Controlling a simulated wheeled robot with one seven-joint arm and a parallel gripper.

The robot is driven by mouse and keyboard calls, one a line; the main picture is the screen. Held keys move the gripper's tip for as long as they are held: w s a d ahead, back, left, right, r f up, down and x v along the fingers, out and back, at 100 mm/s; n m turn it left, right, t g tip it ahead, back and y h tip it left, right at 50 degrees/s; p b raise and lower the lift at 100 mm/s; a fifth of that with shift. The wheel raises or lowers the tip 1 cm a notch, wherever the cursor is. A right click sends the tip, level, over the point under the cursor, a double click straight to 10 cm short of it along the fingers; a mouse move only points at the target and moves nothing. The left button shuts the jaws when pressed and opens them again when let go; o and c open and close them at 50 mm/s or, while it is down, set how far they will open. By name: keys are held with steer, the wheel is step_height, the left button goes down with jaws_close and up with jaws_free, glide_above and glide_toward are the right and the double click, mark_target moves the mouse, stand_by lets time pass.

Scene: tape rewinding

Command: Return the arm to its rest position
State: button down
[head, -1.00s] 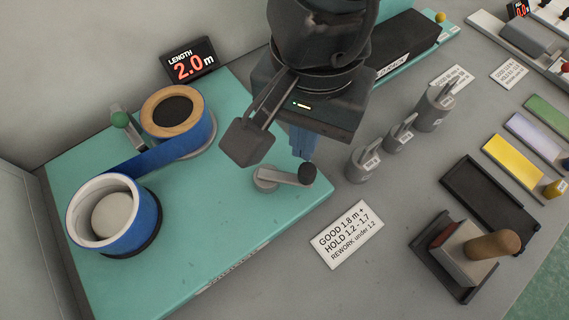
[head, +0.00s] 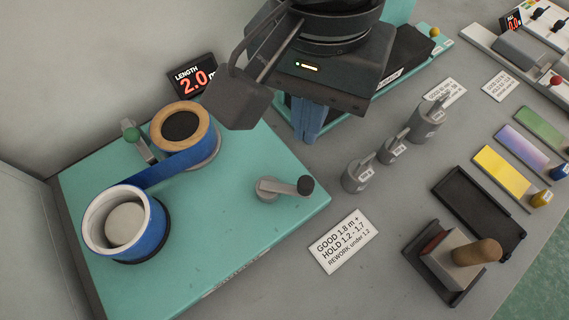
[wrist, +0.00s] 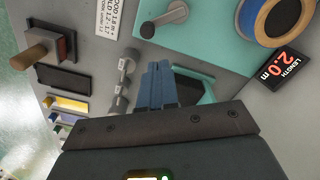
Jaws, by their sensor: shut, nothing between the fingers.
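Blue tape runs between a spool with a tan core (head: 184,130) and a spool with a white rim (head: 122,222). The length display (head: 194,75) reads 2.0 m, partly covered by my arm.
Several grey weights (head: 393,148) stand right of the gripper. A black slab (head: 408,52) is behind the arm. Grey table between board and weights is clear.

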steer(key=shift+r, duration=0.6)
